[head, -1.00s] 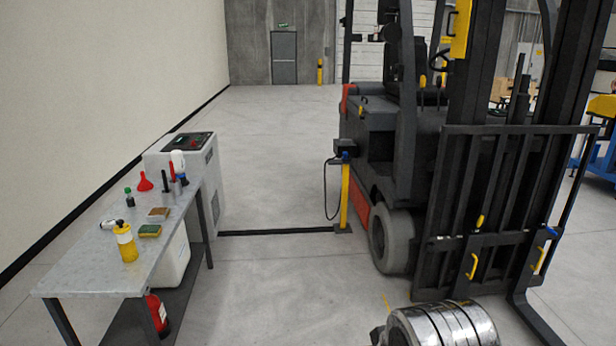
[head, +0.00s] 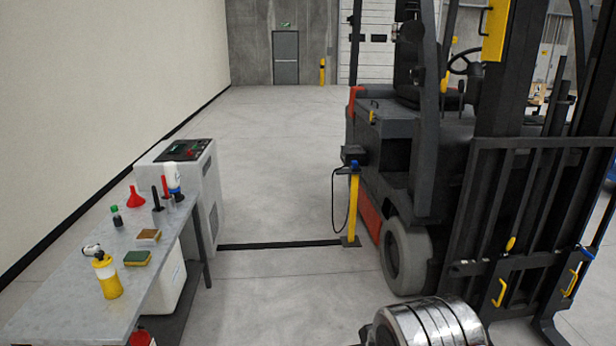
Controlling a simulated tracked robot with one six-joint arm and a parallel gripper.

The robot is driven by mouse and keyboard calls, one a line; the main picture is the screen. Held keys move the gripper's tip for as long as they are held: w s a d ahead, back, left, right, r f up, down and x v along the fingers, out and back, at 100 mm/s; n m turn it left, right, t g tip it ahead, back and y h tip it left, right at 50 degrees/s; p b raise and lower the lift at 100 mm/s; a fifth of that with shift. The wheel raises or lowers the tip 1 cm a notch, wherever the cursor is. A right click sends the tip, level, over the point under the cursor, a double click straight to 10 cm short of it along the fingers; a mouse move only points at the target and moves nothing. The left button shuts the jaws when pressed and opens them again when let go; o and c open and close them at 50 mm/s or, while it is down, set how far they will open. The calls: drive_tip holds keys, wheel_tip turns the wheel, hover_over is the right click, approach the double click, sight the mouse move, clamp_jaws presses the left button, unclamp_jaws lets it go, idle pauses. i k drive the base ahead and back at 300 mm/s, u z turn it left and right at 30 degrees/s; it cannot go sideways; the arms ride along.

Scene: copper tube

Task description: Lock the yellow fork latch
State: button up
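The yellow fork latch (head: 511,243) appears as a small yellow grip near the top of the left fork's bracket, on the black carriage of the forklift. It leans slightly to the right. Whether it is locked is too small to tell. A similar blue latch (head: 587,252) is on the right fork's bracket and lies at a slant. Yellow looped handles hang below, one on the left bracket (head: 499,292) and one on the right (head: 569,282). My gripper is not in view. A shiny metal part of my arm shows at the bottom, in front of the forklift.
The forklift (head: 384,135) fills the right side. A yellow post (head: 353,208) with a black box and cable stands by its wheel. A grey workbench (head: 60,285) with bottles and sponges is at left, beside a grey cabinet (head: 208,180).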

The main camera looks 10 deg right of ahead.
sight(511, 244)
drive_tip(key=z, duration=0.3)
drive_tip(key=i, duration=1.4)
drive_tip(key=z, duration=0.95)
drive_tip(key=i, duration=0.55)
drive_tip(key=z, duration=0.75)
drive_tip(key=i, duration=0.5)
drive_tip(key=z, duration=0.2)
drive_tip(key=k, duration=1.35)
drive_tip(key=u, duration=0.35)
drive_tip(key=i, duration=0.15)
drive_tip(key=z, duration=0.25)
